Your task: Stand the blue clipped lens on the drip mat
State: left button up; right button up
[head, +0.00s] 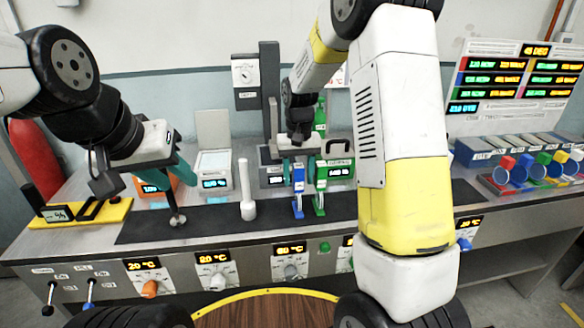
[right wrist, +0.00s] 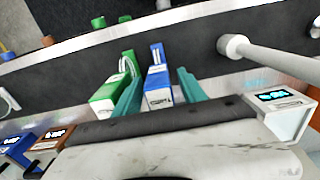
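The blue clipped lens (head: 298,180), a narrow blue upright piece with a white label, is at the middle of the bench, over the black mat (head: 221,221). Beside it is a similar green piece (head: 320,185). My right gripper (head: 297,150) is above and behind the blue one. In the right wrist view the blue lens (right wrist: 158,88) lies between the two teal fingers of this gripper (right wrist: 158,95), with a narrow gap visible; the green piece (right wrist: 112,88) is just outside the left finger. My left gripper (head: 167,180) has its teal fingers apart, near a small grey metal stand (head: 177,218).
A white post (head: 247,195) stands on the mat left of the blue lens; it also shows in the right wrist view (right wrist: 237,45). A yellow tray (head: 80,214) is at far left. Colored cups (head: 520,172) are at right. The mat between stand and post is clear.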

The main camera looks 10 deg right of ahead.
jog(key=shift+r, duration=0.15)
notch_tip(320, 180, up, 12)
jog(key=shift+f, duration=0.1)
jog(key=s+d+r+t+y, duration=0.2)
jog(key=s+d+r+t, duration=0.1)
jog(key=s+r, duration=0.55)
jog(key=s+f+t, duration=0.2)
jog(key=s+t, duration=0.1)
jog(key=s, duration=1.2)
jog(key=shift+s+d+f, duration=0.25)
jog(key=shift+s+d, duration=0.05)
